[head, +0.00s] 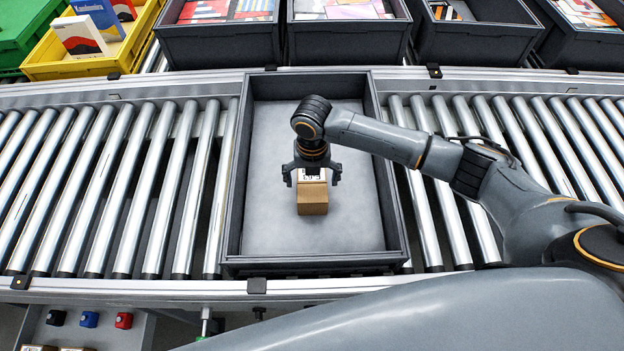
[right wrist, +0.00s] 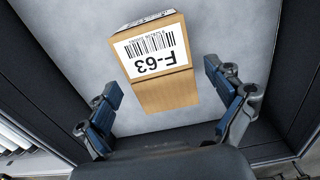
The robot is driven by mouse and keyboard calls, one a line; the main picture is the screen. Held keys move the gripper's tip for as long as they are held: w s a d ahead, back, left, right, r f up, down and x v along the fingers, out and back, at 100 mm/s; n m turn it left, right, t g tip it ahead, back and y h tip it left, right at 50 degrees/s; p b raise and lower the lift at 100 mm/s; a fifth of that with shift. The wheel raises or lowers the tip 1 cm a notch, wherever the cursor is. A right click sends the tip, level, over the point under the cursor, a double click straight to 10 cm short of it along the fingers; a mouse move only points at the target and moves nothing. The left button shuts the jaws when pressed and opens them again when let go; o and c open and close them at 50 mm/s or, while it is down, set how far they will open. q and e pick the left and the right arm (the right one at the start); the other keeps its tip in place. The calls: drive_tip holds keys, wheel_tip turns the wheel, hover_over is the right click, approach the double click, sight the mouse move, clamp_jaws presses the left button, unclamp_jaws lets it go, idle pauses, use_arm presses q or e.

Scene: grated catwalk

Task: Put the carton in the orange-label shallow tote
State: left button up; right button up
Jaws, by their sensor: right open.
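The carton (head: 313,199), a small brown box, sits on the floor of a dark grey shallow tote (head: 232,190) on the roller conveyor. In the right wrist view the carton (right wrist: 168,92) shows a white label with a barcode and "F-63". My right gripper (head: 312,177) is over the carton, pointing down and open. In the right wrist view its two fingers are spread on either side of the carton's near part, apart from it. No orange label shows on the tote. My left gripper is out of view.
Rollers (head: 130,190) lie empty left and right of the tote. Behind stand a yellow crate (head: 85,68) with boxes, a green crate (head: 22,30) and several dark totes (head: 350,42) with colourful flat items. A grey tray at lower left has blue (head: 89,319) and red (head: 123,320) pieces.

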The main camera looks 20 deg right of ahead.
sight(312, 183)
wheel_tip(312, 183, up, 12)
drive_tip(key=b, duration=0.1)
drive_tip(key=shift+f, duration=0.2)
